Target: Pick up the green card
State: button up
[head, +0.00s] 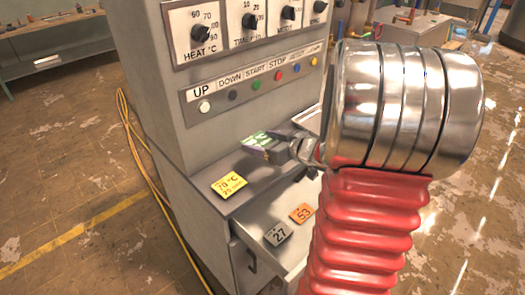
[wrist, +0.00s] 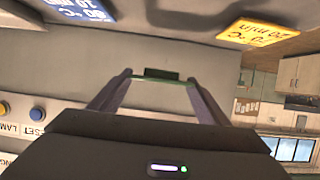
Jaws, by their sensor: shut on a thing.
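The green card (head: 256,138) is between the fingers of my gripper (head: 276,148), at the control panel's front. My gripper is shut on it. In the wrist view the card shows nearly edge-on as a thin green strip (wrist: 160,81) between the fingertips (wrist: 160,84). It appears to be held above the grey ledge, but the exact gap is hard to tell. My arm hides part of the ledge in the head view.
A yellow card (head: 229,185) lies on the ledge (head: 207,198). A blue-and-white card (wrist: 82,9) shows in the wrist view. An open drawer (head: 262,219) holds a grey card (head: 278,234) and an orange card (head: 301,213). Knobs and buttons line the cabinet (head: 155,75). A yellow cable (head: 150,195) lies left.

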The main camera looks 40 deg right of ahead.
jog(key=shift+r, duration=0.5)
jog(key=shift+w+a, duration=0.1)
